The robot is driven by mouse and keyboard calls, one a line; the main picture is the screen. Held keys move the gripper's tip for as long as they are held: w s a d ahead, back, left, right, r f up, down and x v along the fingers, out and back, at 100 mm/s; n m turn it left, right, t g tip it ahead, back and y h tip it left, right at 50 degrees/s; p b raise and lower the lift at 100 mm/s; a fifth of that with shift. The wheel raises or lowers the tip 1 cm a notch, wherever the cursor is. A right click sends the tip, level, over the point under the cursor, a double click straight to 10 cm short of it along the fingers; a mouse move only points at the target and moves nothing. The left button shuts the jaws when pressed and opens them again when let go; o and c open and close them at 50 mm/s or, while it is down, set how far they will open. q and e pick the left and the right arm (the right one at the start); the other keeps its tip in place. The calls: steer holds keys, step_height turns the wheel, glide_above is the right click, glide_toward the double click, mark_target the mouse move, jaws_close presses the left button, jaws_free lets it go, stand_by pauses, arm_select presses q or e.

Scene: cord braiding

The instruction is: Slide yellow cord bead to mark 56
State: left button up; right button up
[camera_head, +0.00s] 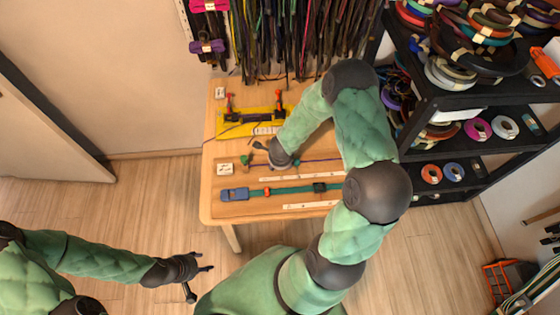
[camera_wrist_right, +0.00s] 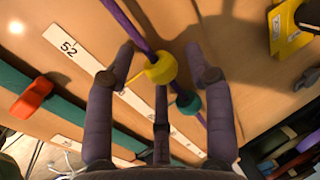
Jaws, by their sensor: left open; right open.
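The yellow bead (camera_wrist_right: 161,68) sits on the purple cord (camera_wrist_right: 128,27) in the right wrist view. My right gripper (camera_wrist_right: 160,62) is open, with its fingers spread on both sides of the bead. Contact with the bead cannot be told. A white ruler strip (camera_wrist_right: 88,55) beside the cord shows the number 52; I cannot see a mark 56. A teal bead (camera_wrist_right: 187,102) lies near the right finger. In the head view the purple cord (camera_head: 318,160) runs across the table, and my right arm hides much there. My left gripper (camera_head: 198,268) is open and empty, away from the table.
A teal strap (camera_head: 285,190) with a blue buckle (camera_head: 235,194) and a red slider (camera_wrist_right: 32,98) lies parallel to the cord. A yellow board (camera_head: 235,130) is at the table's back. Hanging cords line the wall, and a dark shelf (camera_head: 455,100) stands at the right.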

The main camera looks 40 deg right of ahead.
steer(key=v, duration=1.1)
steer(key=shift+r, duration=0.35)
steer(key=shift+s, duration=0.15)
